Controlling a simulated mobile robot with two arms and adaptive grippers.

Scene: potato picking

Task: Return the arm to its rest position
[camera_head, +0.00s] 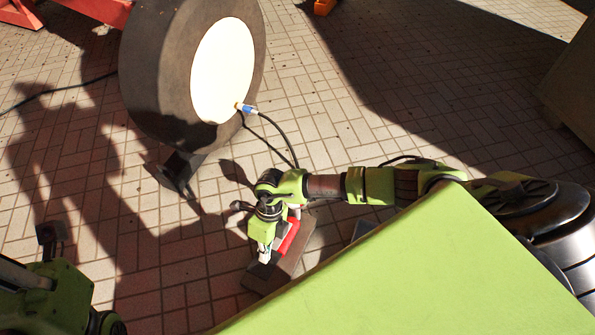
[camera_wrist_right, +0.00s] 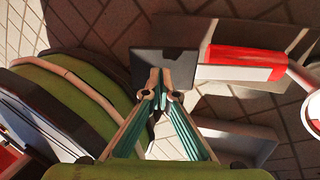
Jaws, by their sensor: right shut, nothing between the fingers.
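My right arm reaches in from the right in the head view, over the floor beyond the green panel. My right gripper (camera_head: 264,254) points down with its fingers together and nothing between them. In the right wrist view its fingertips (camera_wrist_right: 163,82) meet in front of a dark plate. A red and white object (camera_head: 289,236) is close beside the gripper, and a similar red and white part (camera_wrist_right: 240,66) shows at upper right in the wrist view. Part of my left arm (camera_head: 55,295) shows at lower left; its gripper is not visible.
A brown box-like block (camera_head: 290,264) is beneath the right gripper. A large dark wheel-like disc (camera_head: 150,80) with a pale face stands behind, with a black cable (camera_head: 283,135) plugged in. The green panel (camera_head: 430,270) fills the lower right. Open paved floor lies at upper right.

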